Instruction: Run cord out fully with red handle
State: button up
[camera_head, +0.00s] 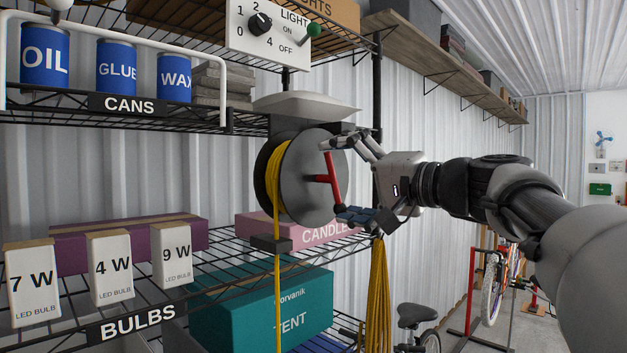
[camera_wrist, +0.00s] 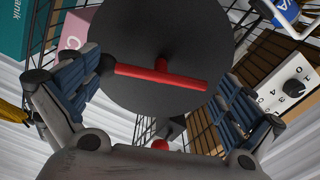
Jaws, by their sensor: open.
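A grey cord reel (camera_head: 308,185) hangs under the upper shelf. Yellow cord (camera_head: 275,175) is wound on it and runs straight down through a dark guide (camera_head: 270,243) out of the bottom of the picture. The red handle (camera_head: 333,178) is a T-shaped bar on the reel's face. My gripper (camera_head: 340,180) is open beside the handle, one finger above it and one below. In the wrist view the red handle (camera_wrist: 160,78) lies between the spread fingers, and neither finger appears to touch it. The reel's disc (camera_wrist: 165,45) fills the middle there.
Above the reel is a light switch panel (camera_head: 268,32) with a dial and green-knobbed lever. Below are a pink candle box (camera_head: 290,228), a teal tent box (camera_head: 262,309) and a hanging yellow bundle (camera_head: 377,285). Wire shelves stand left; the floor at right holds bicycles.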

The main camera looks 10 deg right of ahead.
jog(key=v, duration=1)
jog(key=shift+s+d, duration=0.15)
jog(key=shift+s, duration=0.15)
